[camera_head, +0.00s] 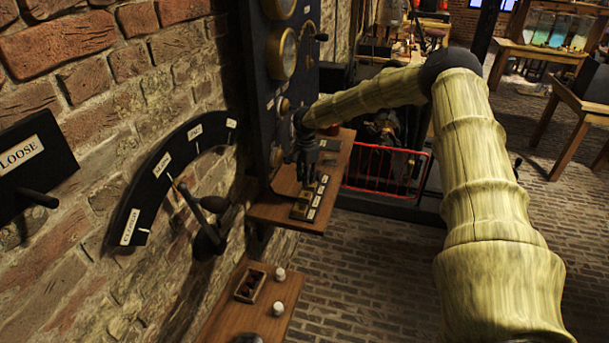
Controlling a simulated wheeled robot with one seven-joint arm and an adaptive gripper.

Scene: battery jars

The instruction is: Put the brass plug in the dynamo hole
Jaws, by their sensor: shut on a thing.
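My gripper (306,172) is small and dark in this view. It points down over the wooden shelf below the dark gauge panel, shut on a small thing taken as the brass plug. The fingers hide the plug, and I cannot make out its shape. A narrow plug board (312,198) with brass blocks and pale labels lies on the shelf, just below and beside the fingertips. Its holes are too small to tell apart, so I cannot tell which is the dynamo hole. I cannot tell whether the plug touches the board.
The dark panel (262,75) with brass gauges stands close behind the gripper. The wooden shelf (265,212) sticks out from the brick wall. A lever with a labelled arc (128,205) is at left. A lower shelf (228,318) holds a small box (250,284). A red grille (385,172) stands to the right.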

